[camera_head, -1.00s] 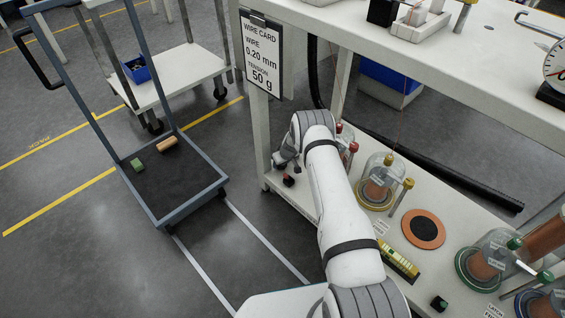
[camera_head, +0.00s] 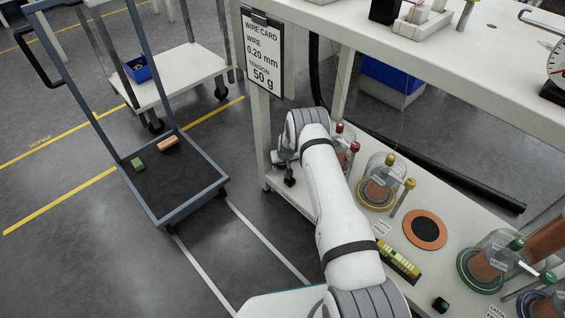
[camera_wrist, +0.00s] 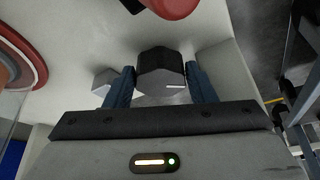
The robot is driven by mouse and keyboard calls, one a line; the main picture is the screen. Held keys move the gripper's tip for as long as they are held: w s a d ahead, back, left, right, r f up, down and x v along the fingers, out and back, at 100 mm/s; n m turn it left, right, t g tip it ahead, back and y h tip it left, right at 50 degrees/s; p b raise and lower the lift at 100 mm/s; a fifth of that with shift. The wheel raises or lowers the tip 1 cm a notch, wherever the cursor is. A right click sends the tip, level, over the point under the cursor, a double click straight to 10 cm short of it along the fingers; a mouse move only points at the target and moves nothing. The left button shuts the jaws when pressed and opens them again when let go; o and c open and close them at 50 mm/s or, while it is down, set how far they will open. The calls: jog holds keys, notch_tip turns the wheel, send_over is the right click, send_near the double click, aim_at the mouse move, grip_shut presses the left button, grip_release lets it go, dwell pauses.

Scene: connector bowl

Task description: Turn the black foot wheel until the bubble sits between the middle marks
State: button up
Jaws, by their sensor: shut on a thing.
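The black foot wheel (camera_wrist: 160,66) is between the two blue fingers of my gripper (camera_wrist: 162,86) in the wrist view. A short white mark shows on its near face. My gripper is shut on it from both sides. In the head view, the wheel (camera_head: 289,181) is a small dark piece at the left end of the white lower shelf, just below my gripper (camera_head: 288,172). The yellow level (camera_head: 398,259) lies on the shelf to the right of my arm. Its bubble and marks are too small to read here.
Glass domes stand along the shelf, one (camera_head: 377,184) right of my arm. An orange disc (camera_head: 425,229) with a black centre and a black block with a green top (camera_head: 440,304) lie farther along. The upper bench (camera_head: 440,60) overhangs the back. A trolley (camera_head: 170,190) stands left.

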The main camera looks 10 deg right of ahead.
jog(key=o, duration=0.9)
jog(key=shift+o, duration=0.4)
jog(key=shift+a, duration=0.15)
jog(key=shift+n, duration=0.5)
